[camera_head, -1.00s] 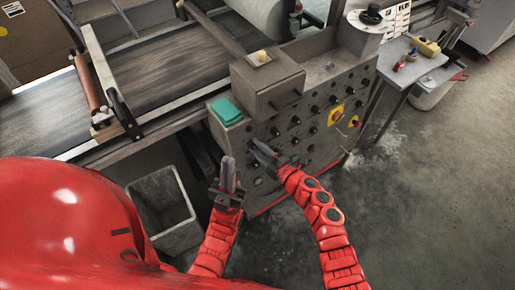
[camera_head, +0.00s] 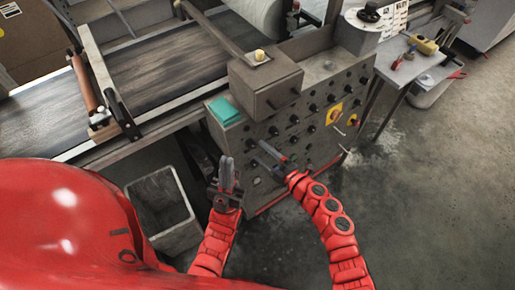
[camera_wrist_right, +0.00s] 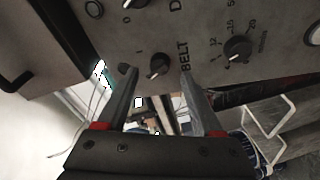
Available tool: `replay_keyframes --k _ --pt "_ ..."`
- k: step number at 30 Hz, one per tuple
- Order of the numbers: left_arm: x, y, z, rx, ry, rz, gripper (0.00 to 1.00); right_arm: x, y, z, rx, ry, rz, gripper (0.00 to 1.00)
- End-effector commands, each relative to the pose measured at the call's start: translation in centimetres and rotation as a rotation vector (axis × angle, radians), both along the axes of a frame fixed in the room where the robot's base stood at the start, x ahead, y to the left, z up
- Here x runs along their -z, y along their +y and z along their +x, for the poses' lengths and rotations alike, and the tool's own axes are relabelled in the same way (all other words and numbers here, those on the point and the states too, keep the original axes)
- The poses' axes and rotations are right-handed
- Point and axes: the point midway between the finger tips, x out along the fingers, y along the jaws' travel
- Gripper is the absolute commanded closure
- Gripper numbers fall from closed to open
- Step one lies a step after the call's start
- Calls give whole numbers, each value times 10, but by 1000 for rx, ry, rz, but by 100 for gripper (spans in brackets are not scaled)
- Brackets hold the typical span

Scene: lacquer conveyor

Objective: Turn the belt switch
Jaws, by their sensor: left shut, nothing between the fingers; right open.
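In the right wrist view the belt switch (camera_wrist_right: 158,66) is a black knob on the grey panel, beside the printed word BELT and the marks 0 and 1. My right gripper (camera_wrist_right: 159,76) is open. Its fingertips appear on either side of the switch; I cannot tell whether they touch it. In the head view my right gripper (camera_head: 270,157) is at the lower part of the control panel (camera_head: 312,140), and I cannot single out the switch there. My left gripper (camera_head: 227,168) is shut and empty, left of the right one, near the panel's lower left.
Several other knobs cover the panel, including a scaled knob (camera_wrist_right: 238,48) near the switch. Yellow rotary switches (camera_head: 334,114) are on its right side. A grey bin (camera_head: 163,207) stands at the left. The floor at the right is open.

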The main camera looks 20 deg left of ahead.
Motion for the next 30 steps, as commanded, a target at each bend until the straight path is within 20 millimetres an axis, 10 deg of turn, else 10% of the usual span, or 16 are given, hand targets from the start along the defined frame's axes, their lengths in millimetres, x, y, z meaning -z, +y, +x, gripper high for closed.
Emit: replay_keyframes --k 15,30 --pt "19 0 0 0 0 0 100 -5 -107 -61 2 2 -3 32" --pt "20 0 0 0 0 0 100 -9 -120 -69 0 0 -1 32"
